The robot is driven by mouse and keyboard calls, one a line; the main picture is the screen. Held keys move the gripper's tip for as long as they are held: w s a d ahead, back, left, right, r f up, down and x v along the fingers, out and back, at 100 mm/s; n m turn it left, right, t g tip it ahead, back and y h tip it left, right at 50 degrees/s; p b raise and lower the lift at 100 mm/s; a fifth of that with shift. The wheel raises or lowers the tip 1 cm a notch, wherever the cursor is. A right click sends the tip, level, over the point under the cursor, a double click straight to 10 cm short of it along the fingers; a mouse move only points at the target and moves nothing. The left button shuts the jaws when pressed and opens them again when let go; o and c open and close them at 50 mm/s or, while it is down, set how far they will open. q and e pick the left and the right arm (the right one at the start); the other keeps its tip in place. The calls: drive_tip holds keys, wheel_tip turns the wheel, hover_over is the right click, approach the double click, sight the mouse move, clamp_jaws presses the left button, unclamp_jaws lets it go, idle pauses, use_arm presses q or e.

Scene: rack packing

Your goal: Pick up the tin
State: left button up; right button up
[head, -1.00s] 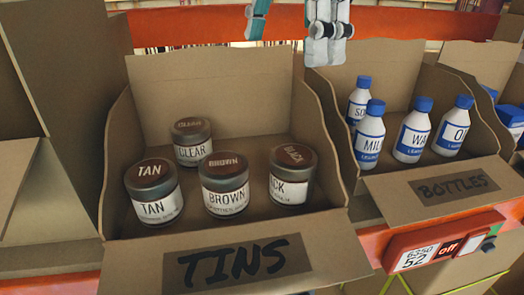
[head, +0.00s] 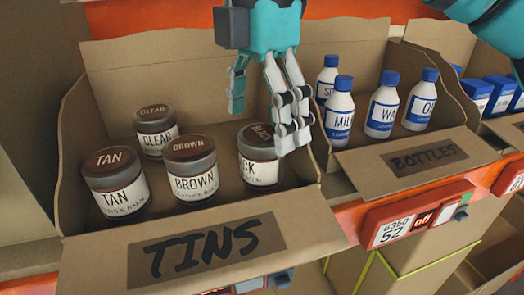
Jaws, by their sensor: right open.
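Several tins stand upright in a cardboard box labelled TINS (head: 300,215). The TAN tin (head: 116,184) is at the front left, the BROWN tin (head: 191,170) in the front middle, the CLEAR tin (head: 156,131) behind them. The BLACK tin (head: 257,160) is at the right, its right side partly hidden by my fingers. My right gripper (head: 262,105) hangs over the right part of the box, open and empty, fingers pointing down. One finger pair is in front of the BLACK tin's edge; I cannot tell if it touches. My left gripper is out of view.
A BOTTLES box (head: 345,160) with several blue-capped white bottles (head: 383,105) stands to the right. Further right are blue boxes (head: 498,95). An orange shelf edge (head: 350,220) carries a red display (head: 415,218). Cardboard walls separate the boxes.

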sight(262, 133)
wheel_tip(262, 133, down, 4)
drive_tip(key=shift+w+r+p, duration=0.15)
drive_tip(key=shift+p, duration=0.6)
drive_tip(key=shift+d+f, duration=0.1)
drive_tip(key=shift+f, duration=0.25)
drive_tip(key=shift+c, duration=0.4)
drive_tip(key=c, duration=1.3)
